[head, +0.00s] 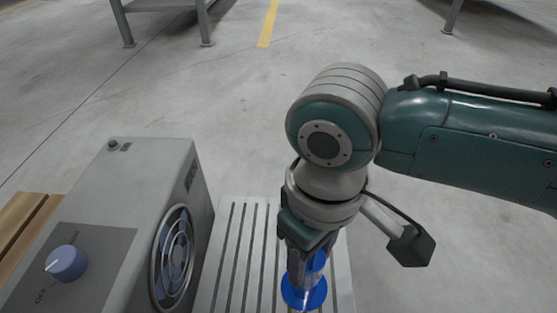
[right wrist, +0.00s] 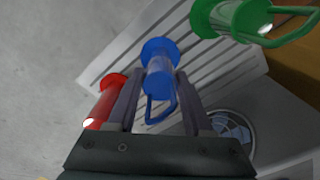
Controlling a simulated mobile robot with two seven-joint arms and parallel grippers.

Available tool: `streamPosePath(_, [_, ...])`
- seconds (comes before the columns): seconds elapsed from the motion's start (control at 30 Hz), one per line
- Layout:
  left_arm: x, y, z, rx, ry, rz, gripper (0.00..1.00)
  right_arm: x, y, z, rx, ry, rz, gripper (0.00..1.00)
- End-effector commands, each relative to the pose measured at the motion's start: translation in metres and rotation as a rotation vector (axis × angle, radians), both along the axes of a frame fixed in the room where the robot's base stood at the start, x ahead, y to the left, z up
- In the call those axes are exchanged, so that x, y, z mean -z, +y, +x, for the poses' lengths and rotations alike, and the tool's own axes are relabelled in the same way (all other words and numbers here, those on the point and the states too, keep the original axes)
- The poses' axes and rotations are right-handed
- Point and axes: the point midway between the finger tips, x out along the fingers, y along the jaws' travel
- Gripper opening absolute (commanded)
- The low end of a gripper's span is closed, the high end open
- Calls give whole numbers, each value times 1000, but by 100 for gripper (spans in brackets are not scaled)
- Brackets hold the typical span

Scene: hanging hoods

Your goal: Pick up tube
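A blue tube (head: 304,293) with a wide round flange is at the bottom of the head view, over the slotted grey plate. In the right wrist view the blue tube (right wrist: 160,75) and its looped handle lie between the fingers. My right gripper (head: 308,262) points down around the tube. In the wrist view its fingers (right wrist: 159,76) stand apart on either side, with narrow gaps to the tube. A red tube (right wrist: 105,100) is partly hidden behind one finger. A green tube (right wrist: 240,15) with a handle is at the top right. My left gripper is not in view.
The slotted plate (head: 232,255) adjoins a grey box with a round fan (head: 175,257) and a blue knob (head: 67,262). A brown wooden slatted surface (head: 22,215) lies at the left. Metal table legs stand far back. The floor behind is open.

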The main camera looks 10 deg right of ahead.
Motion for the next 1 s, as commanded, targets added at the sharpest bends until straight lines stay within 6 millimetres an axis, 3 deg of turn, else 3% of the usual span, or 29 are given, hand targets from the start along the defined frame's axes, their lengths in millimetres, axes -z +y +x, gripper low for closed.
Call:
streamPosePath(0.03, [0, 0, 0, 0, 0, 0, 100, 0, 0, 0, 0, 0, 0, 44])
streamPosePath(0.43, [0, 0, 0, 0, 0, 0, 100, 0, 0, 0, 0, 0, 0, 0])
streamPosePath(1.0, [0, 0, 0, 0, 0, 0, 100, 0, 0, 0, 0, 0, 0, 0])
